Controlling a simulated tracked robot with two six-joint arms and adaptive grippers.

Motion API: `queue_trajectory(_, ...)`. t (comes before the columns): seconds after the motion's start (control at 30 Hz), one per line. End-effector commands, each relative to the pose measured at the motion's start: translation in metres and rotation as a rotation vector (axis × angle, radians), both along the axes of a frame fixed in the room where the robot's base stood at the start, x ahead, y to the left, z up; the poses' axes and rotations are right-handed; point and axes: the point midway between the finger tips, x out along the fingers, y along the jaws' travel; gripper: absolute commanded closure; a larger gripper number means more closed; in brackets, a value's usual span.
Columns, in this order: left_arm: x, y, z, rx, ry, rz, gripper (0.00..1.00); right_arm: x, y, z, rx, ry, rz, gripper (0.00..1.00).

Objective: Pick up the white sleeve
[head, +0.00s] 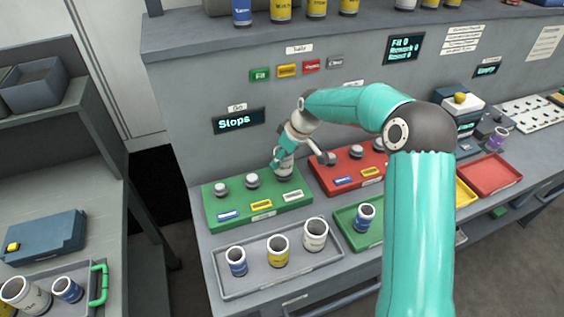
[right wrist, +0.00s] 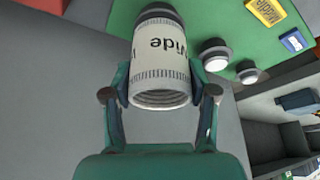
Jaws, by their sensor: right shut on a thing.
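A white sleeve with the word "Wide" on it (right wrist: 160,62) is between the fingers of my right gripper (right wrist: 160,95), which is shut on it. In the head view this sleeve (head: 285,165) is at the back right place of the green board (head: 215,213), upright. A dark rim shows at its far end in the wrist view; I cannot tell whether the sleeve rests on it or is just above. Another white sleeve (head: 315,236) stands in the grey tray (head: 292,287). My left gripper is not in view.
Two bare pegs (head: 252,181) stand beside the held sleeve. A blue sleeve (head: 237,262) and a yellow sleeve (head: 278,250) stand in the grey tray. A red board (head: 330,184) with pegs is to the right.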

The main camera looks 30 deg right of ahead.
Motion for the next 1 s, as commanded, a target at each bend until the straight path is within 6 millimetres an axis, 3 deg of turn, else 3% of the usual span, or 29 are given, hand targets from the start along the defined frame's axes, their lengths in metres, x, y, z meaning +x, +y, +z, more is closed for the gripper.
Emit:
queue_trajectory(0.03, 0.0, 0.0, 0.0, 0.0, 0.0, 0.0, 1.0, 0.0, 0.0, 0.0, -0.001, 0.0, 0.0, 0.7)
queue_trajectory(0.2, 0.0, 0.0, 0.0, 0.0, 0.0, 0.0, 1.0, 0.0, 0.0, 0.0, -0.001, -0.001, 0.001, 0.98)
queue_trajectory(0.67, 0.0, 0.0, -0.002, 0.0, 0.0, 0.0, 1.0, 0.002, 0.0, 0.011, -0.002, -0.006, 0.001, 0.98)
queue_trajectory(0.83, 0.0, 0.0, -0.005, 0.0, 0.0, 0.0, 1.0, 0.002, 0.0, 0.031, -0.001, -0.007, 0.001, 0.98)
queue_trajectory(1.0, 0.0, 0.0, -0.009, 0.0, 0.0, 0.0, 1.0, 0.003, 0.0, 0.069, -0.003, -0.012, 0.0, 0.98)
